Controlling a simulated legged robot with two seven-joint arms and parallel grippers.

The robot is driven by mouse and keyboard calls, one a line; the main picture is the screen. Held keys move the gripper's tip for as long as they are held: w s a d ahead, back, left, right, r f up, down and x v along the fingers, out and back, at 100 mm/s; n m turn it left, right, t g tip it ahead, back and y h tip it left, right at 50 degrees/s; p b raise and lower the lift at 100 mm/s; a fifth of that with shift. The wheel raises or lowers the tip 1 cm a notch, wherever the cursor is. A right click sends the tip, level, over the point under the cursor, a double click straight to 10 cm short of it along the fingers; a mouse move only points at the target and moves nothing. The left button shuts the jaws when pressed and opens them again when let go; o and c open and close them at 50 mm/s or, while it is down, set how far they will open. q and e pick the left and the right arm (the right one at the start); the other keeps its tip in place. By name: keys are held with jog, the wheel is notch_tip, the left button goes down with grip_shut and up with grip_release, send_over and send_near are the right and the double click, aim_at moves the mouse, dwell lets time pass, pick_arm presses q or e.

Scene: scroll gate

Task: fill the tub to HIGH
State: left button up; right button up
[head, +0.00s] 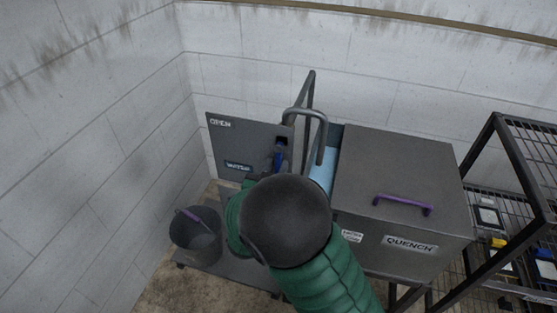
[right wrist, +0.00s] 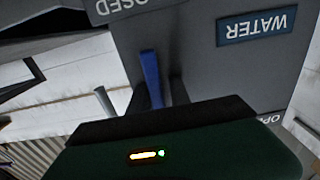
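A grey panel (head: 235,145) marked OPEN and WATER stands at the back, with a blue lever (head: 279,158) at its right side. A bent grey spout pipe (head: 321,140) is beside it. The tub (head: 400,255), marked QUENCH, shows a light blue strip (head: 322,170) at its left, under the spout; the level is unreadable. My right arm hides its gripper in the head view. In the right wrist view my right gripper (right wrist: 160,95) has its dark fingers either side of the blue lever (right wrist: 150,75), with a gap at one finger. My left gripper is out of view.
A dark bucket (head: 196,240) with a purple handle stands at the left by the block wall. The tub's lid (head: 395,175) has a purple handle (head: 402,205). A black wire rack (head: 530,150) with several items is at the right.

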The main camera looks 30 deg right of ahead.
jog(key=shift+d, duration=0.25)
jog(key=shift+c, duration=1)
jog(key=shift+s+d+f, duration=0.1)
jog(key=shift+s+d, duration=0.05)
jog(key=shift+d, duration=0.35)
grip_shut()
jog(key=shift+a, duration=0.2)
